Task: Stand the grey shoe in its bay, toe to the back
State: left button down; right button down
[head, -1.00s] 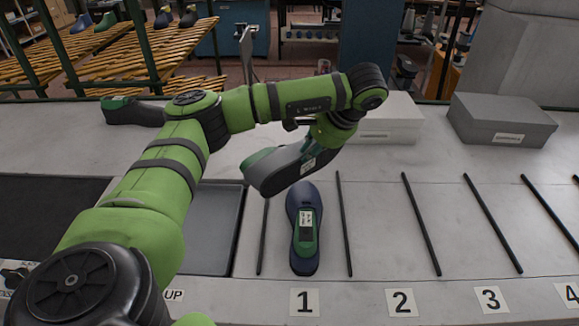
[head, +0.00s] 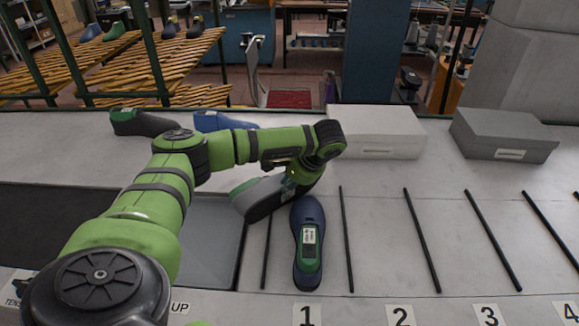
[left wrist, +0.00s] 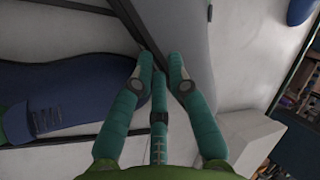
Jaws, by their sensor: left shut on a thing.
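The grey shoe (head: 262,201), with a dark side, is held in my left gripper (head: 287,184), left of and behind bay 1. It lies slantwise, one end pointing left and toward me. The fingers are mostly hidden by the wrist in the head view. In the left wrist view the fingertips (left wrist: 163,72) are close together at the grey shoe (left wrist: 190,35). I cannot tell whether it touches the table. A blue shoe (head: 308,222) with a green labelled top occupies bay 1. Bays 2 (head: 382,250) and 3 (head: 455,250) are empty. My right gripper is not in view.
Thin black dividers (head: 422,240) separate the numbered bays. A grey tray (head: 212,240) lies left of bay 1. A dark shoe (head: 143,123) and another blue shoe (head: 222,122) stand at the back left. A white box (head: 377,130) and a grey box (head: 502,134) stand behind the bays.

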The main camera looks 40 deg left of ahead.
pick_arm(q)
jog(key=shift+r, duration=0.1)
jog(key=c, duration=1.5)
grip_release()
jog(key=shift+f, duration=0.2)
jog(key=o, duration=0.3)
jog(key=shift+d+r, duration=0.1)
jog(key=shift+r, duration=0.1)
